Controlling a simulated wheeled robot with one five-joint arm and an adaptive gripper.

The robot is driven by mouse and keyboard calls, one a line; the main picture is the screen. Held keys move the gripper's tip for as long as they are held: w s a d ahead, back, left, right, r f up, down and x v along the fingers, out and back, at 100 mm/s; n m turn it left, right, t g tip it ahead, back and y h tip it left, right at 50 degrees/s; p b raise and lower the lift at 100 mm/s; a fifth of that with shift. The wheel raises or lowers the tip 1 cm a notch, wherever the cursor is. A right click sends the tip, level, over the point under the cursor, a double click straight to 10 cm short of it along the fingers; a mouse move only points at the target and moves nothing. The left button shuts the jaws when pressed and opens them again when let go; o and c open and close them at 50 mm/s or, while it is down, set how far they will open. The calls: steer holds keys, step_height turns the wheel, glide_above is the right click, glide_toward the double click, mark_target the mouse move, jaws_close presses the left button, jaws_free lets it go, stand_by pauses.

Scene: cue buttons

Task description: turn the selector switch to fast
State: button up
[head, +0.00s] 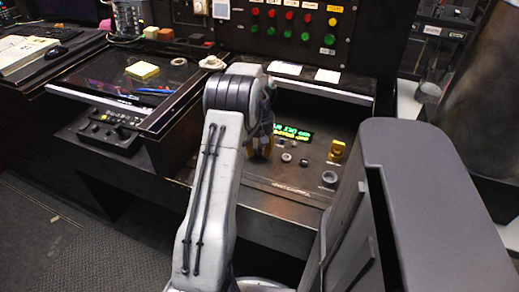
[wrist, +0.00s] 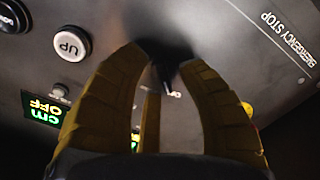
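My gripper (wrist: 163,58) has yellow-brown fingers that lean in toward each other in the wrist view. A dark knob (wrist: 165,72), apparently the selector switch, lies between the fingertips, with a small white mark just below it. Shadow hides whether the fingers touch it, and its position labels are not readable. In the head view my gripper (head: 262,140) is low over the control panel (head: 277,188), partly behind my arm, and hides the knob. A green and yellow lit display (head: 293,132) is just right of it; part of it also shows in the wrist view (wrist: 43,109).
A white UP button (wrist: 70,44) and a black button (wrist: 12,17) are at the wrist view's upper left. EMERGENCY STOP lettering is at upper right. In the head view a yellow part (head: 337,150) and a round button (head: 329,178) stand right of my gripper.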

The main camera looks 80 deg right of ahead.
jaws_close()
steer(key=shift+m, duration=0.4)
steer(key=m+p, duration=0.1)
steer(key=m, duration=0.2)
steer(key=shift+a+m, duration=0.1)
steer(key=shift+m, duration=0.3)
steer(key=m+p, duration=0.1)
steer(key=m, duration=0.3)
steer(key=shift+a+m, duration=0.1)
steer(key=shift+m, duration=0.2)
steer(key=m, duration=0.4)
steer(key=shift+p, duration=0.4)
steer(key=m, duration=0.4)
steer(key=shift+a, duration=0.1)
steer(key=shift+m, duration=0.5)
